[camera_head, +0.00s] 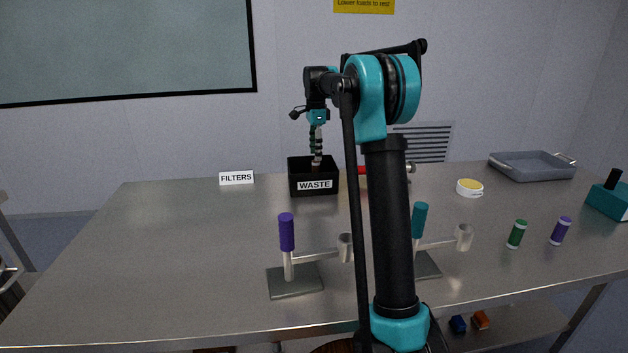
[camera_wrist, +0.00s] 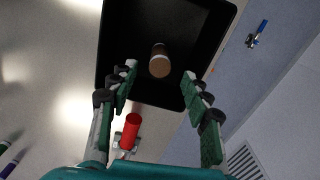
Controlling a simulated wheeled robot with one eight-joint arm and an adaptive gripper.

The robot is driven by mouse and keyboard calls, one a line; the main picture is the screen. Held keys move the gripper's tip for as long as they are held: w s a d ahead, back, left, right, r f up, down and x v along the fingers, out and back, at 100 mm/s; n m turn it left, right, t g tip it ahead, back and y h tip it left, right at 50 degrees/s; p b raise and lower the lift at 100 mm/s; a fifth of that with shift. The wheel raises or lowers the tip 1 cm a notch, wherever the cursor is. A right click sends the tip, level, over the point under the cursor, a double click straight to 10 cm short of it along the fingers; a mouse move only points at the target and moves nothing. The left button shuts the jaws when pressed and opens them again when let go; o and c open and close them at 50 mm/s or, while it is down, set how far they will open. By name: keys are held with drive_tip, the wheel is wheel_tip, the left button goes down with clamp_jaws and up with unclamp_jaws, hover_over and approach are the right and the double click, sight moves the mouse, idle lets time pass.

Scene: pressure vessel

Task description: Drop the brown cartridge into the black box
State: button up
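The black box (camera_head: 299,181), labelled WASTE, stands near the back middle of the table. It also shows in the wrist view (camera_wrist: 180,25). My gripper (camera_head: 316,152) is above the box, pointing down. In the wrist view my gripper (camera_wrist: 158,76) has its green fingers spread wide apart. The brown cartridge (camera_wrist: 160,64), with a pale band at one end, shows between and beyond the fingertips against the box's dark inside. Neither finger touches it. I cannot tell whether it lies on the box floor or is above it.
A FILTERS sign (camera_head: 236,178) stands left of the box. A red-handled part (camera_wrist: 131,131) is beside the box. Two stands, one with a purple grip (camera_head: 286,232) and one teal (camera_head: 419,220), are in front. A grey tray (camera_head: 530,167) is at the back right. The table's left side is clear.

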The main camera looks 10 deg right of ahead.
drive_tip(key=shift+r, duration=0.1)
wheel_tip(320, 180, up, 12)
idle(0.6)
